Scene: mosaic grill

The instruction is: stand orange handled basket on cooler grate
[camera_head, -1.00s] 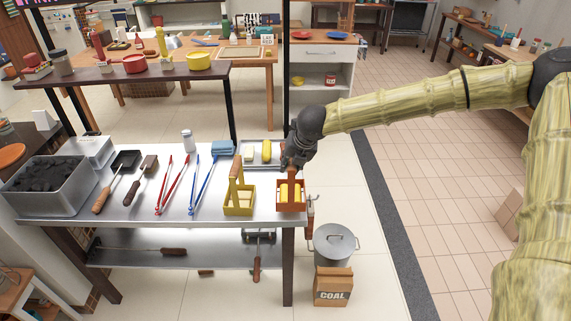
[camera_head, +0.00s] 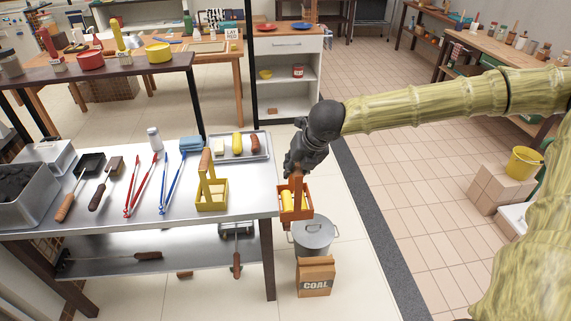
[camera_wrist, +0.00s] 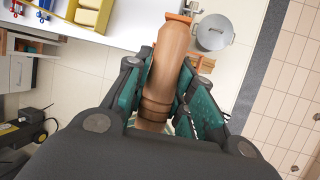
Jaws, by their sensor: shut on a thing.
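My gripper (camera_head: 297,174) is shut on the handle of an orange basket (camera_head: 296,213) with yellow things inside. It hangs roughly upright just past the table's right end. In the wrist view the brown cylindrical handle (camera_wrist: 168,60) lies between my green-padded fingers (camera_wrist: 165,95). A yellow basket (camera_head: 211,195) with a brown-topped handle stands on the metal table. At the far left is a grey box of coals (camera_head: 15,190), with a pale metal box (camera_head: 45,158) behind it. I cannot tell whether that pale box bears the cooler grate.
The metal table (camera_head: 150,222) holds red tongs (camera_head: 142,185), blue tongs (camera_head: 174,182) and a food tray (camera_head: 262,152). A lidded grey pot (camera_head: 313,236) and a COAL bag (camera_head: 315,276) stand on the floor below the basket.

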